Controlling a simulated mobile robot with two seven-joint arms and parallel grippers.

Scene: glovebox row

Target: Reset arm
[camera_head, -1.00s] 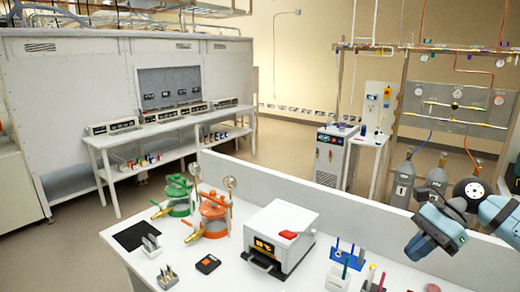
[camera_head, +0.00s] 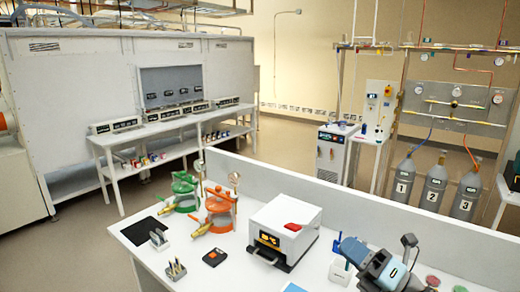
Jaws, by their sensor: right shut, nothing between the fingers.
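My right gripper (camera_head: 354,252), blue and grey, is in the head view at the lower right, over the right part of the white bench (camera_head: 225,277). Its fingers are shut with nothing between them. It hides part of the small racks behind and below it. I cannot tell how high it is above the bench. My left gripper is not in view.
A white box-shaped device (camera_head: 284,225) with a red top piece stands left of my right gripper. Green (camera_head: 185,192) and orange (camera_head: 219,210) clamp-topped vessels stand further left. A low white partition (camera_head: 300,196) runs behind. Numbered gas cylinders (camera_head: 434,187) stand beyond it.

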